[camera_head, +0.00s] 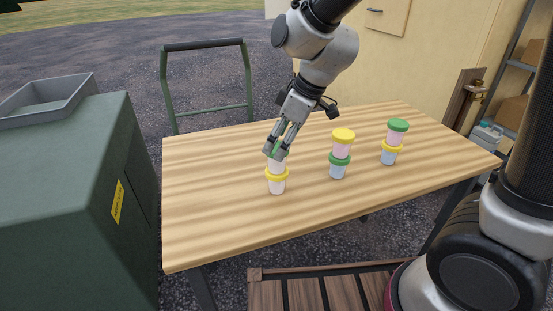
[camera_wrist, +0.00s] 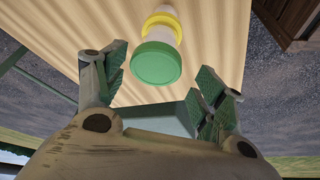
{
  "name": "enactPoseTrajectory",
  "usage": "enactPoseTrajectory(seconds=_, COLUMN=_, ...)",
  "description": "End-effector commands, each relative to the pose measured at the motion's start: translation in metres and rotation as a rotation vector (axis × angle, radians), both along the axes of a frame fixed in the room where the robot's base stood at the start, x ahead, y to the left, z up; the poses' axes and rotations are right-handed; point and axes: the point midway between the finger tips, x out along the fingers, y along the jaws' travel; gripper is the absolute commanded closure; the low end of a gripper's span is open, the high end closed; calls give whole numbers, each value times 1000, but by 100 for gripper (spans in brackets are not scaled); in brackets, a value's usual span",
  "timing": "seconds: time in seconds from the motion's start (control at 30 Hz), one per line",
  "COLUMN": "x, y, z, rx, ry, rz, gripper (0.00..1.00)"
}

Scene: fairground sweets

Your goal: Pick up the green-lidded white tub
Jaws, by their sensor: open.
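The green-lidded white tub (camera_head: 276,166) is upright on top of a yellow-lidded tub (camera_head: 277,187), in the leftmost stack on the table. In the head view, my gripper (camera_head: 276,153) comes down over it from above and partly hides its green lid. In the wrist view, the green lid (camera_wrist: 156,63) shows between the two spread fingers of my gripper (camera_wrist: 162,62), and the lower tub's yellow lid (camera_wrist: 163,22) lies beyond. The gripper is open and holds nothing. I cannot tell whether a finger touches the tub.
A middle stack has a yellow-lidded pink tub (camera_head: 342,148) over a green-lidded pale-blue tub (camera_head: 338,170). A right stack has a green-lidded pink tub (camera_head: 396,134) over a yellow-lidded pale-blue tub (camera_head: 389,155). The wooden table (camera_head: 215,200) is clear at the left and front.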

Motion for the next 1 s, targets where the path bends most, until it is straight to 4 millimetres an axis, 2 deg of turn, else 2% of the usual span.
enactPoseTrajectory(seconds=0.5, x=17, y=26, z=-60, rx=-2, ry=2, rz=-3, gripper=30)
enactPoseTrajectory(seconds=0.77, x=17, y=27, z=-62, rx=-1, ry=1, rz=-4, gripper=30)
enactPoseTrajectory(seconds=1.0, x=17, y=27, z=-62, rx=-1, ry=1, rz=-4, gripper=74)
